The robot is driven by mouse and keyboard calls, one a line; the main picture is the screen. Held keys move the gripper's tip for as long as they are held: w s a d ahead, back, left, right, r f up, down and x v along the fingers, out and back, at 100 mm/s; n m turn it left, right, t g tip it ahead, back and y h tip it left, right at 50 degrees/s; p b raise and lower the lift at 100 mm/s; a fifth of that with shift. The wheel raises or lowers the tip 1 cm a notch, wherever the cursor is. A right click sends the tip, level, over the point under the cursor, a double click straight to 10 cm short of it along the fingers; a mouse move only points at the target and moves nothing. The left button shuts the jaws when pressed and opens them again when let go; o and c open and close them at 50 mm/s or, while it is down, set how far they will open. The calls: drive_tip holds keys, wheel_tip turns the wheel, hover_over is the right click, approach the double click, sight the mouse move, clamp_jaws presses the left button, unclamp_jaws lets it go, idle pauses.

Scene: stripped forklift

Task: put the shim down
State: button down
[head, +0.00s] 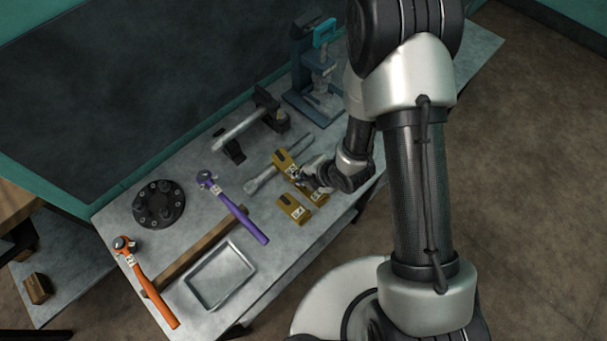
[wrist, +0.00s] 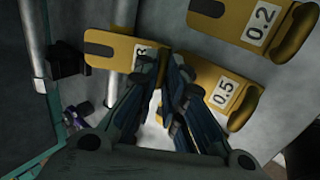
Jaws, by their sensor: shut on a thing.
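My gripper (head: 303,176) is low over the workbench, its fingers (wrist: 164,62) closed on the end of a yellow slotted shim (wrist: 112,48). The fingers cover part of that shim's label. In the head view the held shim (head: 283,158) sticks out past the fingertips to the upper left; I cannot tell whether it touches the bench. A yellow shim marked 0.5 (wrist: 222,88) lies beside the fingers on the right, partly hidden by them. Another marked 0.2 (wrist: 262,22) is farther up right. One loose shim (head: 294,209) shows below my gripper in the head view.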

drive_tip(key=shift+f, duration=0.1)
drive_tip(key=c, duration=2.1)
unclamp_jaws()
drive_tip(key=shift+c, duration=0.2)
drive_tip(key=o, duration=0.5)
drive_tip(key=shift+c, duration=0.2)
drive_tip(key=p+v, duration=0.6)
drive_tip(key=v, duration=0.6)
